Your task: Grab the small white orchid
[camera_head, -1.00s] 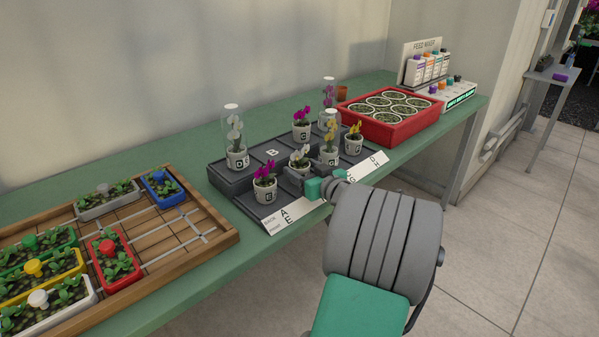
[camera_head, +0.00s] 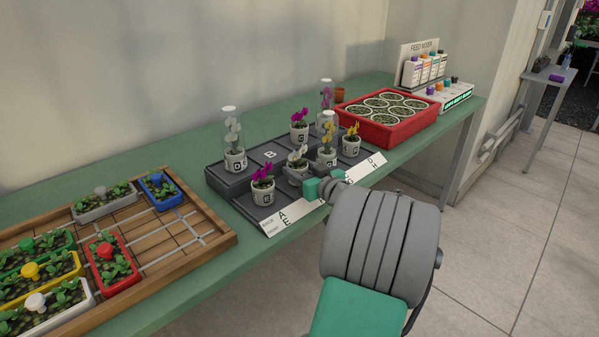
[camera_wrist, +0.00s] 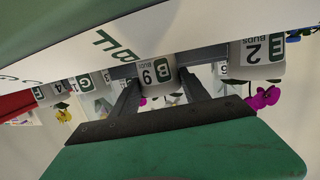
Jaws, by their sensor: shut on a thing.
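The small white orchid (camera_head: 297,157) is in a pale labelled pot at the front of the dark stepped stand (camera_head: 225,178). My gripper (camera_head: 304,180) reaches in from the front and is shut on its pot. In the wrist view, which looks upside down, the pot (camera_wrist: 158,72) sits between the two dark fingers (camera_wrist: 160,88); its label carries a number and "BUDS". The flowers are mostly hidden there. I cannot tell whether the pot is clear of the stand.
A magenta orchid (camera_head: 262,174) stands close to the left of the held pot, and a pale yellow orchid (camera_head: 328,135) close to the right. A covered white orchid (camera_head: 234,140) stands behind. A red tray (camera_head: 375,132) is at right, a wooden tray (camera_head: 225,238) at left.

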